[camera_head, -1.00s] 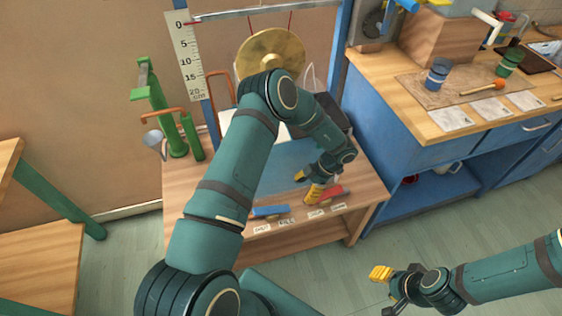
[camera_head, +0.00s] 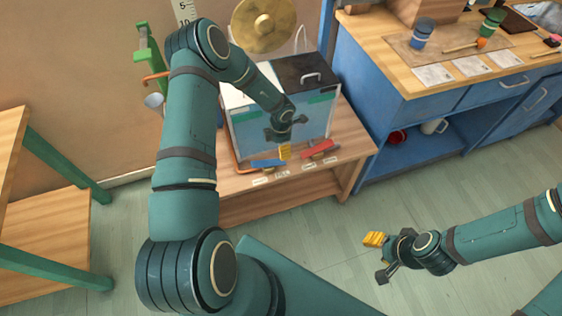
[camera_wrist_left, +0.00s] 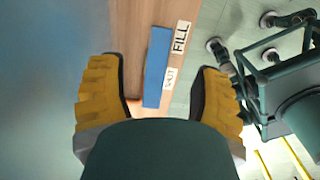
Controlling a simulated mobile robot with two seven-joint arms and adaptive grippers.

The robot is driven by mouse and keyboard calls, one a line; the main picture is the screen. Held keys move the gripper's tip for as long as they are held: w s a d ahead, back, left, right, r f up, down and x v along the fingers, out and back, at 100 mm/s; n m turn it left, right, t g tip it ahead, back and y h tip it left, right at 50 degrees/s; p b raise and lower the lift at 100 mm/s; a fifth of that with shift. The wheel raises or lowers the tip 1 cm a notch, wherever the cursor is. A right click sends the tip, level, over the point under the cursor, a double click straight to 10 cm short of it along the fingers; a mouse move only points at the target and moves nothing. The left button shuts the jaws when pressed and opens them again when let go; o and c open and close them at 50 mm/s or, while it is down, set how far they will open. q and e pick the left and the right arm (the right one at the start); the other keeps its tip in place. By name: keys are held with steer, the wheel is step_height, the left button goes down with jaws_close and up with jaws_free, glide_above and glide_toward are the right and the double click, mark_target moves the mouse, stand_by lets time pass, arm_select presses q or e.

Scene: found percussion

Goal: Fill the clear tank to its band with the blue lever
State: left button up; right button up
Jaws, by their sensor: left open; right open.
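The clear tank (camera_head: 245,132) stands on a wooden stand, partly hidden by my left arm. A teal strip (camera_head: 318,106) shows near its upper right side. The blue lever (camera_head: 268,163) is at the stand's front, left of a red lever (camera_head: 320,149). My left gripper (camera_head: 281,146) is open and empty in front of the tank, close to the blue lever. In the left wrist view the blue lever (camera_wrist_left: 157,67) appears between the spread yellow fingers; contact cannot be told. My right gripper (camera_head: 377,258) is open and empty over the floor.
Labels FILL (camera_wrist_left: 181,36) and SHUT (camera_wrist_left: 169,77) lie beside the blue lever. A brass gong (camera_head: 263,24) hangs behind the tank. A blue workbench (camera_head: 375,100) with cups and a mallet stands right. A wooden table (camera_head: 40,235) is left.

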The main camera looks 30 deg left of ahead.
mark_target(269, 163)
arm_select(q)
step_height(269, 163, down, 9)
steer(key=shift+r+b, duration=0.1)
steer(key=shift+b, duration=0.8)
jaws_close()
